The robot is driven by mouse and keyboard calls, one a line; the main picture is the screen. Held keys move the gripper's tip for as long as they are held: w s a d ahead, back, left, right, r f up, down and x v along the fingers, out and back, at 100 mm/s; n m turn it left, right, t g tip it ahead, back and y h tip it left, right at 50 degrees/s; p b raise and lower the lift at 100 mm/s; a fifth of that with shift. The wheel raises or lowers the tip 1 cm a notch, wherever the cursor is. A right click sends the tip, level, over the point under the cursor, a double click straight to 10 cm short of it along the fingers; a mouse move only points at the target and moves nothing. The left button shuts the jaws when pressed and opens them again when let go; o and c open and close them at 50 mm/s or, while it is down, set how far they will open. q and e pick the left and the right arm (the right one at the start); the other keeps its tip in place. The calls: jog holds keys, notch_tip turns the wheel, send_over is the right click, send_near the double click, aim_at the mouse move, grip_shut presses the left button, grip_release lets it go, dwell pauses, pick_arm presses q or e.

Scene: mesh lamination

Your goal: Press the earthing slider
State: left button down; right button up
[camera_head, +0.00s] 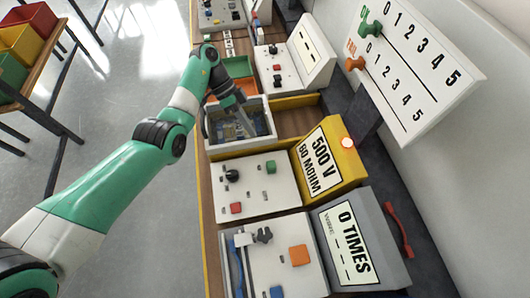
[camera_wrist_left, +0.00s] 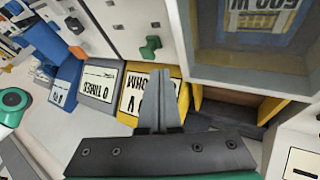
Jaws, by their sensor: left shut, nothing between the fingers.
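My left gripper (camera_head: 246,128) reaches in from the left, and its fingers point down over a white-rimmed tray (camera_head: 211,143) with a blue and yellow interior. In the left wrist view the two grey fingers (camera_wrist_left: 159,75) are together with nothing between them. Below the tray in the head view is a white panel (camera_head: 265,199) with a black knob (camera_head: 232,175), a red button (camera_head: 236,208) and small grey pegs. I cannot tell which part is the earthing slider. My right gripper is out of view.
A numbered board (camera_head: 407,62) rises at the right. Open floor lies left of the bench.

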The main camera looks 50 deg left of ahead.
aim_at(271, 167)
pick_arm(q)
jog(key=b+x, duration=0.3)
jog(key=x, duration=0.7)
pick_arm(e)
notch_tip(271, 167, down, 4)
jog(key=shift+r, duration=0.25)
